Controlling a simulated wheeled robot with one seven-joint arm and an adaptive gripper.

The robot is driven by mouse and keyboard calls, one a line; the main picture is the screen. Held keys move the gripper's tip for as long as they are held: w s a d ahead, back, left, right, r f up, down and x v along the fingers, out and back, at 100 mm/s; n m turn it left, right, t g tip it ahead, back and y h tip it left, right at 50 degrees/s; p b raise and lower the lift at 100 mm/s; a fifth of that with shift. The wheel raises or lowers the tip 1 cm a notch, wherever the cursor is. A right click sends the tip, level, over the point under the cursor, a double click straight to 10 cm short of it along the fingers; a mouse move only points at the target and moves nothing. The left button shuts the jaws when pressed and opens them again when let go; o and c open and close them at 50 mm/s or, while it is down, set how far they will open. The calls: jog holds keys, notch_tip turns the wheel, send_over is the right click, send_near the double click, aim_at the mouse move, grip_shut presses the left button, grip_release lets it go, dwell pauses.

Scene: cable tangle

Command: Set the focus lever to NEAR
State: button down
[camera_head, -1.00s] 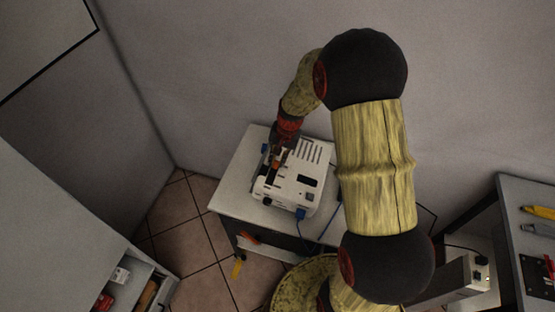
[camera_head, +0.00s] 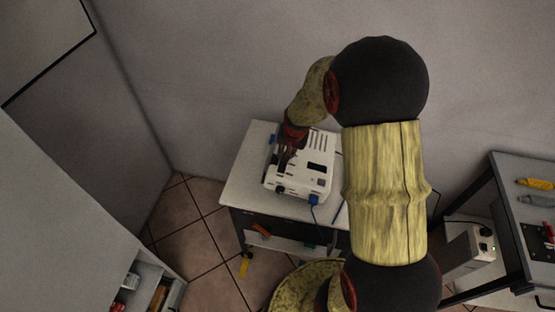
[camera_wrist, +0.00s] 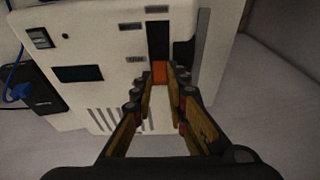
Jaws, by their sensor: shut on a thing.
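The white projector-like device (camera_head: 318,172) sits on a small white table. It also shows in the wrist view (camera_wrist: 92,28), with a dark vertical slot (camera_wrist: 158,40) and small labels too blurred to read. An orange focus lever (camera_wrist: 160,71) stands at the lower end of that slot as pictured. My gripper (camera_wrist: 159,84) has its fingertips on either side of the lever, shut on it. In the head view my gripper (camera_head: 287,158) is over the left part of the device, and the lever is hidden there.
The small white table (camera_head: 243,185) has some bare top left of the device. A blue cable (camera_head: 314,212) hangs from the device's front. A dark box with a blue plug (camera_wrist: 18,92) shows in the wrist view. A workbench with tools (camera_head: 530,200) stands at the right.

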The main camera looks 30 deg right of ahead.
aim_at(282, 168)
jog(key=shift+s+a+f, duration=0.15)
jog(key=shift+s+a, duration=0.7)
jog(key=shift+s, duration=0.15)
jog(key=shift+s+a+f+p, duration=0.35)
jog(key=shift+s+a+f, duration=0.1)
jog(key=shift+s+a, duration=0.4)
jog(key=c, duration=2.2)
grip_release()
jog(key=o, duration=0.4)
jog(key=shift+w+d+r, duration=0.15)
jog(key=shift+w, duration=0.05)
jog(key=shift+o, duration=0.2)
jog(key=shift+r, duration=0.1)
jog(key=shift+r, duration=0.25)
jog(key=v, duration=1.1)
jog(key=shift+r, duration=0.2)
